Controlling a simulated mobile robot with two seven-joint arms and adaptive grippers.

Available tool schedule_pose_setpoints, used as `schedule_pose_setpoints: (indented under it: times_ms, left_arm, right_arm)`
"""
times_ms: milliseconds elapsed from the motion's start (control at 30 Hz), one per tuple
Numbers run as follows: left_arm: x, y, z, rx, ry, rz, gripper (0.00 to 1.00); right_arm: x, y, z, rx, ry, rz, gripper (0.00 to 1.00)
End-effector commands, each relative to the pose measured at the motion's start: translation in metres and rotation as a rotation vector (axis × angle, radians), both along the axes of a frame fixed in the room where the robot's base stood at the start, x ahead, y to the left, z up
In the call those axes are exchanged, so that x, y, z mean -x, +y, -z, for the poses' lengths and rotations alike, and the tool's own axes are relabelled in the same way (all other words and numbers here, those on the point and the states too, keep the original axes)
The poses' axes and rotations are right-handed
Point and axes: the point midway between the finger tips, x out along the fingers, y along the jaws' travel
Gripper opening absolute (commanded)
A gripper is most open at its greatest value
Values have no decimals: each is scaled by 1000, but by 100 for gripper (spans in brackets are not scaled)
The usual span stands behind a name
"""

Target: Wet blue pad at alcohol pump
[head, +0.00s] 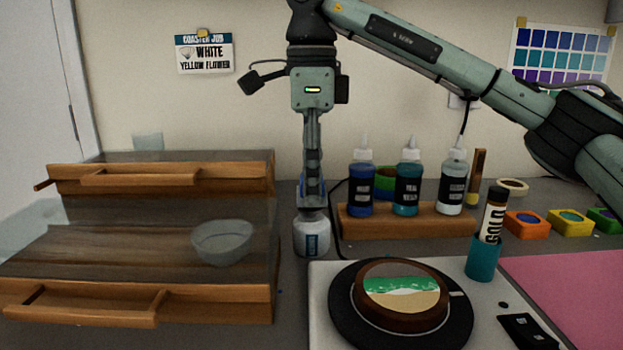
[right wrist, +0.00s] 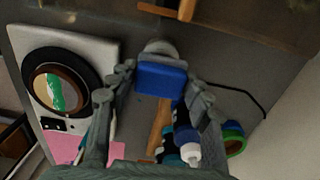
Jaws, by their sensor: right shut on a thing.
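My right gripper (head: 313,197) points straight down over the white alcohol pump bottle (head: 312,236), which stands on the table right of the wooden drawer unit. In the right wrist view, the gripper (right wrist: 162,80) is shut on the blue pad (right wrist: 161,79), held between its fingertips. The pump bottle (right wrist: 160,47) shows just beyond the pad, its top partly hidden by it. I cannot tell whether the pad touches the pump. In the head view the pad is not clearly visible behind the fingers. My left gripper is not in view.
Close right of the gripper, a wooden rack (head: 410,222) holds several dropper bottles. A black turntable (head: 342,302) with a round coaster (head: 402,306) sits in front.

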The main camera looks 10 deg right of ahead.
Motion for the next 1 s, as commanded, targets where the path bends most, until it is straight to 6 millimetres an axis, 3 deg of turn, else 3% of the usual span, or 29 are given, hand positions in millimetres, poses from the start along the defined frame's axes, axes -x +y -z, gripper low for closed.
schedule_pose_setpoints:
  times_ms: [333, 600, 1000]
  left_arm:
    - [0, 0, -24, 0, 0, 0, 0]
    - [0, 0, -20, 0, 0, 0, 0]
    - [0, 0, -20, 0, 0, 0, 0]
  right_arm:
    - [0, 0, -32, 0, -1, 0, 26]
    - [0, 0, -49, 1, -2, 0, 26]
    - [0, 0, -52, 0, -1, 0, 26]
